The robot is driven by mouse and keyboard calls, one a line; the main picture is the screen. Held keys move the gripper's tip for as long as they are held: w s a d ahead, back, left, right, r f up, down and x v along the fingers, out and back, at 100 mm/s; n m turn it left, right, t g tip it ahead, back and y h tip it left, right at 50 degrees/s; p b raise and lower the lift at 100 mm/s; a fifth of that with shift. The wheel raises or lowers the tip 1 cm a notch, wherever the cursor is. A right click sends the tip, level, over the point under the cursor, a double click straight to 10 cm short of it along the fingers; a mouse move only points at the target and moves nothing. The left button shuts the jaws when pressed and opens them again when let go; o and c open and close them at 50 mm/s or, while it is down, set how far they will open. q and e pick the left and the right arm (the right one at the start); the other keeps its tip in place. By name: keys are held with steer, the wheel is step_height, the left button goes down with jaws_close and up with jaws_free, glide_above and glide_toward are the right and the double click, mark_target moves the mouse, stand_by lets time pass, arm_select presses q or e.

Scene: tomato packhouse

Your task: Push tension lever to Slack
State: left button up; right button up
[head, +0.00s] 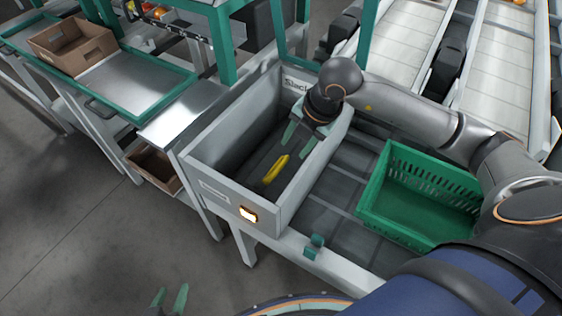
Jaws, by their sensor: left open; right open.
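The yellow tension lever (276,169) lies slanted inside the open grey box (225,129). The word "Slack" (297,86) is on the box's far inner wall, and the lever is well on the near side of it. My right gripper (299,144) reaches into the box from the far right side. Its green fingers are open and empty, beyond the lever in the picture; I see no contact. My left gripper (170,298) is open and empty at the bottom edge, away from the box.
A lit lamp (248,214) and a pale label (215,189) are on the box's front. An empty green crate (365,203) stands to the right. A cardboard box (101,52) sits at upper left, another (171,184) lower down. Grey floor (70,215) is clear at left.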

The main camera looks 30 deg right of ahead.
mark_target(281, 166)
steer(key=b+x, duration=0.1)
steer(key=x, duration=0.9)
steer(key=shift+a, duration=0.1)
jaws_close()
stand_by(1.1)
